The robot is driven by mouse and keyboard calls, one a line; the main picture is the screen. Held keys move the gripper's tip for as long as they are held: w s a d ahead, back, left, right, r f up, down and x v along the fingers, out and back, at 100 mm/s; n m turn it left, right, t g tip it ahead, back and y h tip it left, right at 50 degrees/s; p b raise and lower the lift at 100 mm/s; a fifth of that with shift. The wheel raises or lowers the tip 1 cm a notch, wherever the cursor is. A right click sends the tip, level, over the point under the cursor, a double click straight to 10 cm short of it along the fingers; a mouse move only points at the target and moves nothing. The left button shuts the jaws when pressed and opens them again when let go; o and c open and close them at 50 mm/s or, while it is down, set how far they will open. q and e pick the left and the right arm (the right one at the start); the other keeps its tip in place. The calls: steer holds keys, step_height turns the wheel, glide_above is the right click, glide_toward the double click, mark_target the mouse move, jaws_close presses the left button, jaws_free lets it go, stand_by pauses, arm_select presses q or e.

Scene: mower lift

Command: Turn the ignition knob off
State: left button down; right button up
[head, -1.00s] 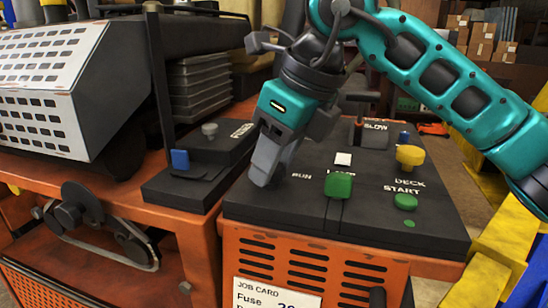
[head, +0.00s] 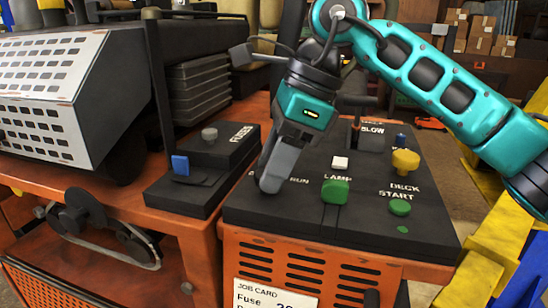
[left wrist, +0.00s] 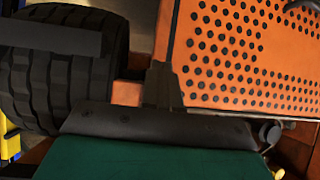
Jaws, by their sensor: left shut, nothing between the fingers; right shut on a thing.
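My right gripper (head: 271,182) reaches down onto the black control panel (head: 300,235), at its left part, just left of the RUN label. Its grey fingers are shut and tilted. They cover the ignition knob, which I cannot see; the fingers are where it sits, so its position cannot be read. Part of another label shows left of the fingers. In the left wrist view, my left gripper (left wrist: 162,88) shows as dark fingers, shut and empty, in front of an orange perforated panel, away from the control panel.
The panel also carries a green switch (head: 335,191), a white lamp (head: 340,162), a yellow knob (head: 405,162) and a green start button (head: 400,207). A fuse box with a blue piece (head: 180,165) stands to the left. A tyre (left wrist: 65,70) is beside my left gripper.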

stand_by(0.4)
steer(key=o, duration=1)
steer(key=shift+o, duration=0.2)
steer(key=shift+r, duration=0.1)
steer(key=p+v, duration=0.1)
steer(key=v, duration=1.1)
steer(key=shift+d+r, duration=0.15)
steer(key=shift+r, duration=0.25)
